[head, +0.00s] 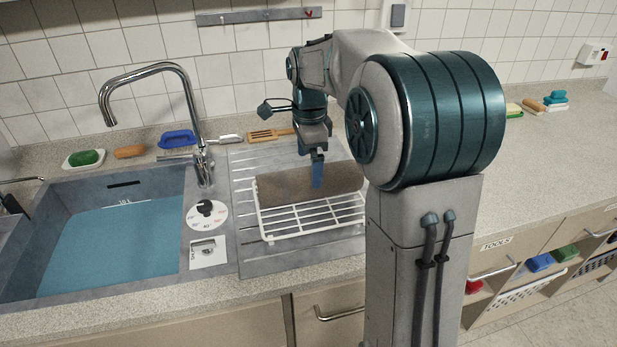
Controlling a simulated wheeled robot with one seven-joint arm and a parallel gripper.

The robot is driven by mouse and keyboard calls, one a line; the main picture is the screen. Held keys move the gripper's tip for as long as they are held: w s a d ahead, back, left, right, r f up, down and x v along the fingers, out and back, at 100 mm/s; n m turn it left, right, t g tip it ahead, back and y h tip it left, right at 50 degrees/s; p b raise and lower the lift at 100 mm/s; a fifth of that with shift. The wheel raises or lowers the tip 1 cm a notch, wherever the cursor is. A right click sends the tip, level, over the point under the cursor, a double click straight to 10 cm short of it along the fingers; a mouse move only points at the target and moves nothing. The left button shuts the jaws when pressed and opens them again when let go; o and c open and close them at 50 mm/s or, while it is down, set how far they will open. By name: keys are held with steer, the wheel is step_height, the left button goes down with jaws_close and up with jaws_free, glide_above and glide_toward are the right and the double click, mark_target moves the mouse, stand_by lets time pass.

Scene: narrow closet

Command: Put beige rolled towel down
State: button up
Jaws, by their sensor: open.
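The beige rolled towel (275,190) lies across the back part of a white wire rack (300,230), which stands on the grey ribbed drainboard right of the sink. It looks brownish in this light. My gripper (317,172) points down at the middle of the towel, with one blue finger in front of the towel's near side. The jaws are open; the far finger is hidden. Whether the finger touches the towel I cannot tell. My arm hides the right end of the rack.
A sink (110,245) with blue water and a tall chrome tap (195,120) lie to the left. A wooden-handled brush, a blue brush (178,139), a sponge (130,151) and a soap dish line the back. The right counter (540,160) has clear room.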

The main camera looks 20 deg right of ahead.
step_height(320, 180, up, 4)
steer(key=shift+f, duration=0.1)
steer(key=shift+s+r, duration=0.1)
steer(key=shift+r, duration=0.1)
steer(key=s+f+n+t, duration=0.1)
steer(key=s+f+n, duration=0.1)
steer(key=s+n, duration=0.4)
steer(key=s+a+f+n+t, duration=0.1)
steer(key=s+f+n, duration=0.2)
steer(key=s+n, duration=0.3)
steer(key=s+f+n, duration=0.3)
steer(key=s+n, duration=0.2)
steer(key=s, duration=0.5)
steer(key=shift+s+a+n+t, duration=0.15)
steer(key=shift+s+n+t, duration=0.15)
steer(key=shift+n+t, duration=0.1)
